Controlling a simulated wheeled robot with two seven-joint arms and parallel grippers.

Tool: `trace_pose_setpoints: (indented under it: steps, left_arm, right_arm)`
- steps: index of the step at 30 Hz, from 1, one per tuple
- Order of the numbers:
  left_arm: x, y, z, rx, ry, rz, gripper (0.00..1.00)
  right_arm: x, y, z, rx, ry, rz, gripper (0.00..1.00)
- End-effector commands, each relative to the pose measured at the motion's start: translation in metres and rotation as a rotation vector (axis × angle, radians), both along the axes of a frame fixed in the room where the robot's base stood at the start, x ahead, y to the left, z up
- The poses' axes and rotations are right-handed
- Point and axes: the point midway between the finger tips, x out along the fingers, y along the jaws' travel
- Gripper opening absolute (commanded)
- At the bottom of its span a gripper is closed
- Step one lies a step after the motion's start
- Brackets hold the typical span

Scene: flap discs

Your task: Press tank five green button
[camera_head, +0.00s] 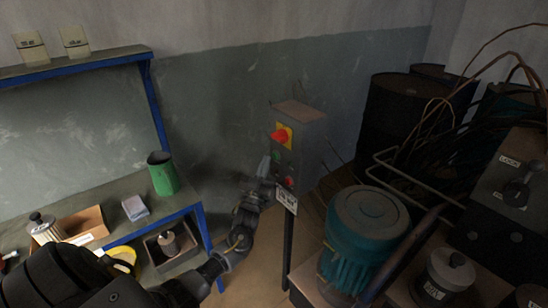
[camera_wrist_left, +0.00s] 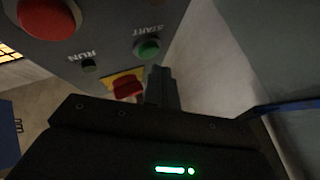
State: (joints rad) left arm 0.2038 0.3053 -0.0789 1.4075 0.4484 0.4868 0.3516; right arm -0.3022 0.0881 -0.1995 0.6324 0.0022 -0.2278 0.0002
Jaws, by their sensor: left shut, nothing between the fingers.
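A grey control box (camera_head: 300,145) stands on a post against the wall side. Its face has a red knob on a yellow plate (camera_head: 281,136), a green button (camera_head: 275,156) and a red button (camera_head: 289,182). A white label (camera_head: 287,200) below is too small to read surely. My left gripper (camera_head: 265,168) is shut and empty, just left of the box face near the green button. In the left wrist view, the green START button (camera_wrist_left: 148,48) is just beyond my shut fingertips (camera_wrist_left: 158,72); I cannot tell whether they touch. My right gripper is out of view.
A teal motor (camera_head: 366,225) stands right of the post, with dark barrels (camera_head: 400,115) and cables behind. A blue-framed bench at left holds a green can (camera_head: 162,174) and a box (camera_head: 82,224). In the wrist view, a large red button (camera_wrist_left: 45,18) is near.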

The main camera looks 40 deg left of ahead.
Motion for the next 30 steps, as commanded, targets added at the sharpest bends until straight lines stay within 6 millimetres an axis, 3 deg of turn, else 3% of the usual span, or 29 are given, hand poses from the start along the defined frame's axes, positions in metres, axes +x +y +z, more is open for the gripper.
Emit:
trace_pose_setpoints:
  steps: [30]
  left_arm:
    - [0.0012, -0.0002, -0.0005, 0.0, 0.0, 0.0, 0.0]
  right_arm:
    - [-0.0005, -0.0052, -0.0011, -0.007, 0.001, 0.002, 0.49]
